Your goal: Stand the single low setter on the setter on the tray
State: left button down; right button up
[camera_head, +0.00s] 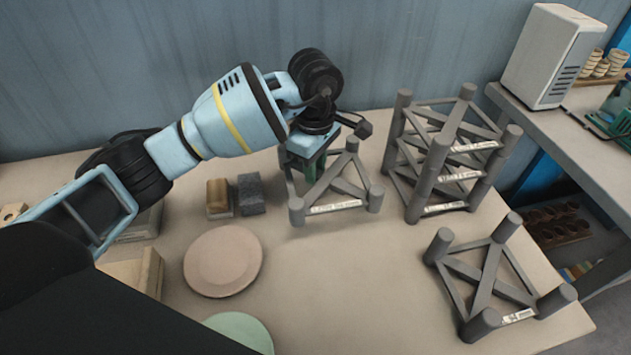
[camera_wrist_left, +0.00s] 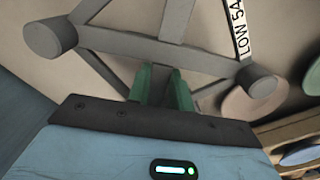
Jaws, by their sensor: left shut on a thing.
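A low grey setter (camera_head: 337,208), with short round posts, crossing bars and a white label, is at the middle back of the table. My left gripper (camera_head: 306,165) is at its far left side, with green fingers shut on one of its bars. In the left wrist view the fingers (camera_wrist_left: 165,88) close around a grey bar of the setter (camera_wrist_left: 125,42), and its label reads "LOW 5A", partly cut off. I cannot tell whether it touches the table. A stack of similar setters (camera_head: 445,165) stands to its right. Another single setter (camera_head: 482,280) stands at the front right. I cannot make out a tray under either.
A pink round plate (camera_head: 222,262) and a green one (camera_head: 240,330) lie at the left front. Brown (camera_head: 217,196) and dark grey (camera_head: 251,194) blocks sit left of the held setter. A white box (camera_head: 553,55) stands on a side bench. The middle front of the table is clear.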

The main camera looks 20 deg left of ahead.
pick_arm(q)
jog(key=shift+r, duration=1.7)
jog(key=shift+r, duration=0.1)
